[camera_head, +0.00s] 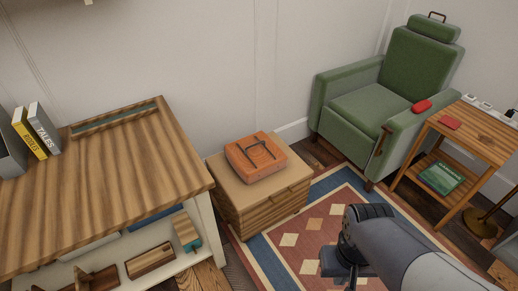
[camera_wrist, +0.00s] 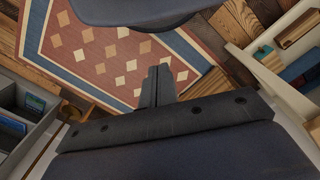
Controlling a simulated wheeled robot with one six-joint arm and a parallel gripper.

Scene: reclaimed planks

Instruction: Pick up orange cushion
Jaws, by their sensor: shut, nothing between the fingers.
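The orange cushion (camera_head: 256,157) lies flat on top of a low wooden cabinet (camera_head: 222,176) in the middle of the head view. A thin dark looped shape lies across its top; I cannot tell whether it is part of the cushion. My gripper (camera_head: 343,272) is in front and to the right of the cabinet, over the rug, apart from the cushion. In the wrist view the fingers of my gripper (camera_wrist: 156,82) are together with nothing between them. The cushion does not show in the wrist view.
A wooden desk (camera_head: 120,170) with books and open shelves stands on the left. A green armchair (camera_head: 370,103) is at the back right, beside a side table (camera_head: 478,135). A patterned rug (camera_head: 300,262) covers the floor; it also shows in the wrist view (camera_wrist: 85,50).

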